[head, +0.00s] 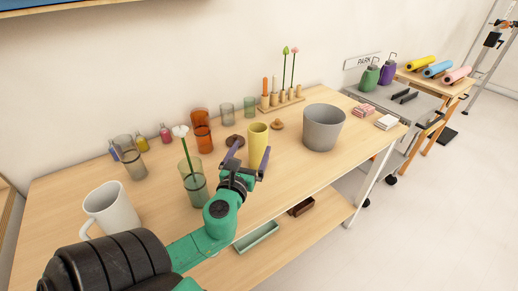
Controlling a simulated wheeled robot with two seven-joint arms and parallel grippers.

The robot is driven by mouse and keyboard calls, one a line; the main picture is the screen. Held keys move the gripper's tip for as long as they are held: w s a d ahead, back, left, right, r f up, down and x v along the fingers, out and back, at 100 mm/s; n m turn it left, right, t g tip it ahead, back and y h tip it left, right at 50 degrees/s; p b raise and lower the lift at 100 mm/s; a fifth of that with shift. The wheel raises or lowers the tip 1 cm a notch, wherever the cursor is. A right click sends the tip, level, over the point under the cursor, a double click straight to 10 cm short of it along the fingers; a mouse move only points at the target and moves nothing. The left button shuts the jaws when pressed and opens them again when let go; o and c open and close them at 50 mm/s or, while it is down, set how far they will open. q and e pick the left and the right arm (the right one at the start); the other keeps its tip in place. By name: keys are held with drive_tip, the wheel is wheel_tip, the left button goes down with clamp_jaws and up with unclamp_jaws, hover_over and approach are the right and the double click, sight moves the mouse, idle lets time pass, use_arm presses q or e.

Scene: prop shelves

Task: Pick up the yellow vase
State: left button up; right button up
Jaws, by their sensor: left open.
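The yellow vase (258,142) is a plain upright cylinder standing on the wooden table. My left gripper (250,160) is open, with one purple finger to the left of the vase and the other at its lower right. The vase's lower part is partly hidden by the gripper. From this view I cannot tell whether the fingers touch it. My right gripper is not in view.
A grey bucket (323,128) stands right of the vase. An orange glass (201,131), a green glass with a white flower (194,184) and a white pitcher (112,208) stand to the left. A wooden holder (281,102) is behind.

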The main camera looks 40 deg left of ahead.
sight(260, 130)
use_arm(q)
drive_tip(key=p+x, duration=0.1)
drive_tip(key=x, duration=1)
drive_tip(key=shift+f, duration=0.2)
drive_tip(key=shift+r, duration=0.1)
clamp_jaws()
